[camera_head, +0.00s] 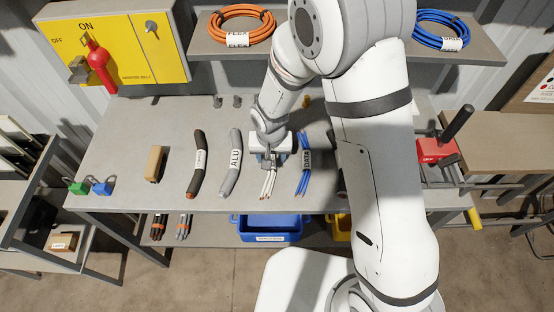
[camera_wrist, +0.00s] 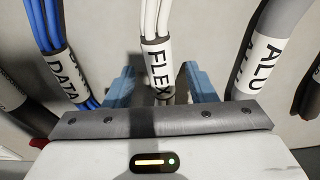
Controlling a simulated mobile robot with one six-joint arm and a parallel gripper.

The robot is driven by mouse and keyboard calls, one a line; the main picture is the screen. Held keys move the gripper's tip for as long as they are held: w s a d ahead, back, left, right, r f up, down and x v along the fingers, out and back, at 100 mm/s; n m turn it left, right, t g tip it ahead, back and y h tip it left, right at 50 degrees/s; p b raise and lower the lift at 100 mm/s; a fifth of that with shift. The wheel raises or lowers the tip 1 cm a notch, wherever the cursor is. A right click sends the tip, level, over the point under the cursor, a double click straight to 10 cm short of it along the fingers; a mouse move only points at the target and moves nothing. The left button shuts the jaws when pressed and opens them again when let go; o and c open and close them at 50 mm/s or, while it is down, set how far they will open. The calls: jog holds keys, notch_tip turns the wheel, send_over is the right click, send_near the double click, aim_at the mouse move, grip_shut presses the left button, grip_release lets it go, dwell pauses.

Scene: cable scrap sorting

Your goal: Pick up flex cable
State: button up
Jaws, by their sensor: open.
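The flex cable (camera_head: 267,184) is a bundle of white strands with copper-coloured ends, lying on the grey workbench. My gripper (camera_head: 268,158) is directly over its labelled part and hides much of it in the head view. In the wrist view the white cable (camera_wrist: 157,18) carries a FLEX label and runs between the two blue fingers of my gripper (camera_wrist: 162,90). The fingers stand open, one on each side of the label, with gaps between them and the cable. I cannot tell how far down they reach.
The blue DATA cable (camera_head: 304,165) lies close to the right, the grey ALU cable (camera_head: 231,162) to the left. A dark cable (camera_head: 197,165) and a brown block (camera_head: 154,164) lie farther left. A blue bin (camera_head: 270,236) stands below. A red vise (camera_head: 436,150) is at right.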

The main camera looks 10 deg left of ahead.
grip_shut()
dwell(0.5)
notch_tip(320, 180, up, 10)
jog(key=b, duration=0.1)
dwell(0.5)
